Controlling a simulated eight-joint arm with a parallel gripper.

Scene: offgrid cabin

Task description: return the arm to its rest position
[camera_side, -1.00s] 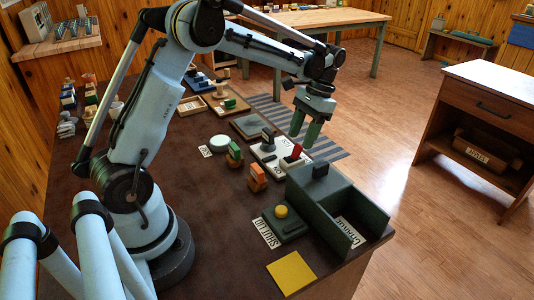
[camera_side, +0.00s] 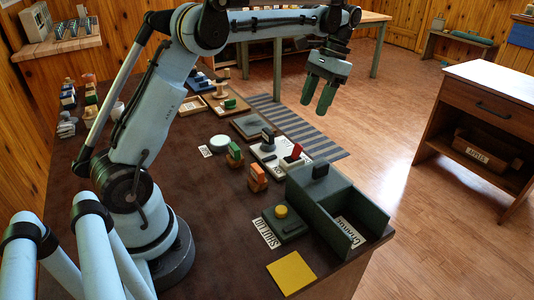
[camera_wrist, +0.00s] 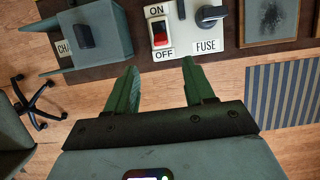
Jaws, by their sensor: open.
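My gripper (camera_side: 317,96) is open and empty. In the side view its green fingers hang in the air past the table's far right edge, above the striped rug and wood floor, with the forearm stretched out nearly level. In the wrist view the two fingers of my gripper (camera_wrist: 161,84) are spread apart, with the floor between and beneath them. The fingers touch nothing. My upper arm rises from the base on the dark table (camera_side: 190,235).
A white panel (camera_side: 267,160) holds a red ON/OFF switch and a black FUSE knob. A green charger box (camera_side: 318,190) stands at the table edge, beside a yellow button on a green base (camera_side: 284,222). Orange and green blocks (camera_side: 257,177) stand nearby. A wooden cabinet (camera_side: 480,130) is at right.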

